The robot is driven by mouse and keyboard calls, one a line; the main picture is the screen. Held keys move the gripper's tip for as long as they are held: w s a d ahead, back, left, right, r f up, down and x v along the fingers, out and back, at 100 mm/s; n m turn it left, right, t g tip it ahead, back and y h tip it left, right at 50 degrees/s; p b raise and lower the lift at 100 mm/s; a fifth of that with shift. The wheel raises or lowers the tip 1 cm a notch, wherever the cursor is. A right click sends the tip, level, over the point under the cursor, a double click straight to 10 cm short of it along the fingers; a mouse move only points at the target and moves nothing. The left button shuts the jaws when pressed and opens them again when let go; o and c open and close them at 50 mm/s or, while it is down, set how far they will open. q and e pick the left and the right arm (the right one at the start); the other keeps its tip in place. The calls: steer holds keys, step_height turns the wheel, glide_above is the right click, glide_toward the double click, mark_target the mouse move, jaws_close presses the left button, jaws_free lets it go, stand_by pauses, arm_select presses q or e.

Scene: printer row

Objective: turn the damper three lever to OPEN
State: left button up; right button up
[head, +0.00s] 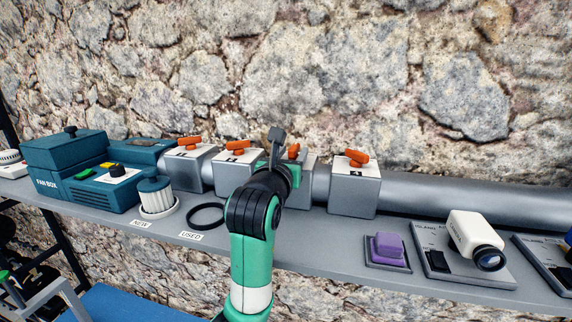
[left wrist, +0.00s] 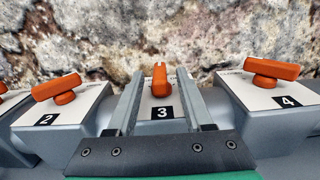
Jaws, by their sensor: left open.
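The damper three lever (left wrist: 160,80) is orange and sits on a grey box with a white top marked 3 in the left wrist view. It points along the view, away from me, unlike the levers beside it, which lie crosswise. My left gripper (left wrist: 158,90) is open, with one finger on each side of lever three; I cannot tell whether they touch it. In the head view lever three (head: 294,152) shows just past my left gripper (head: 285,160), which hides much of its box. My right gripper is not in view.
Damper two's lever (left wrist: 57,88) and damper four's lever (left wrist: 271,70) stand close on either side. A grey pipe (head: 440,197) runs through the boxes. The fan box (head: 65,155), a filter (head: 156,194), a black ring (head: 206,216) and a purple block (head: 388,247) are on the shelf.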

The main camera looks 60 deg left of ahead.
arm_select(q)
steer(key=b+v, duration=0.1)
steer(key=v, duration=0.8)
steer(key=shift+s+d+b, duration=0.2)
steer(key=shift+b, duration=0.2)
